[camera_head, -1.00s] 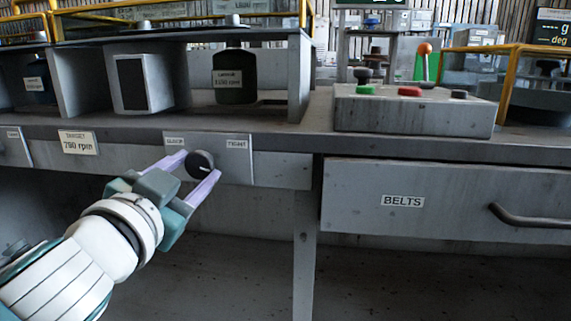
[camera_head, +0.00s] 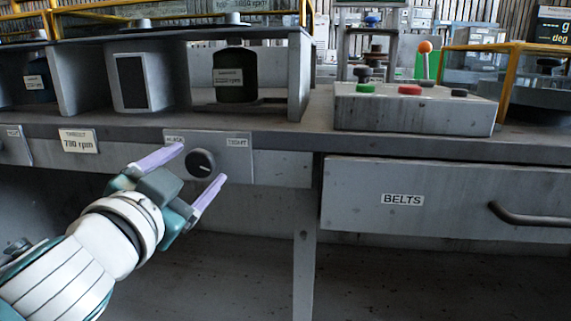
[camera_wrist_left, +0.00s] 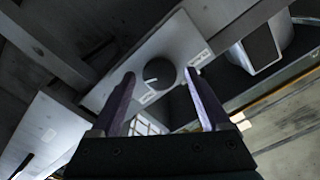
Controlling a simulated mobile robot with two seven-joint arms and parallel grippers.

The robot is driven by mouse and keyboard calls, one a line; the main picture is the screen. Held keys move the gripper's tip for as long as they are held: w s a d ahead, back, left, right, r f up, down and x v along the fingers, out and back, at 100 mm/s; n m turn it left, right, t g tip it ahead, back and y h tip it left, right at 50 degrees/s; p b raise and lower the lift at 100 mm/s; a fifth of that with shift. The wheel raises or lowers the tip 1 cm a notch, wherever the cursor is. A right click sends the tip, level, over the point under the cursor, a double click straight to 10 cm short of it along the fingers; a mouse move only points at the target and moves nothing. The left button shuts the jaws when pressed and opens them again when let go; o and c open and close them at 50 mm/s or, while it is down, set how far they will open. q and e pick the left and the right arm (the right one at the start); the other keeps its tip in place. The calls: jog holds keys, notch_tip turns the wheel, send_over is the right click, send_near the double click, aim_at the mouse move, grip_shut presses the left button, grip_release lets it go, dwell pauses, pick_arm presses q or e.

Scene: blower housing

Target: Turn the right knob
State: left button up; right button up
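The right knob (camera_head: 201,163) is a round black dial with a white pointer line, on a grey panel (camera_head: 238,170) on the bench front, between a left label and a label reading TIGHT. My left gripper (camera_head: 201,166) is open, its two lilac fingers wide apart around the knob's sides with gaps, not visibly touching it. In the left wrist view the knob (camera_wrist_left: 159,74) lies ahead between the spread fingertips (camera_wrist_left: 160,76). In the head view the pointer slants toward the lower right. My right gripper does not show.
A BELTS drawer (camera_head: 440,210) with a dark handle is to the right. A control box (camera_head: 415,110) with coloured buttons stands on the bench. Space below the panel is open.

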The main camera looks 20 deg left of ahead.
pick_arm(q)
jog(key=v, duration=1)
jog(key=shift+w+r, duration=0.1)
dwell(0.4)
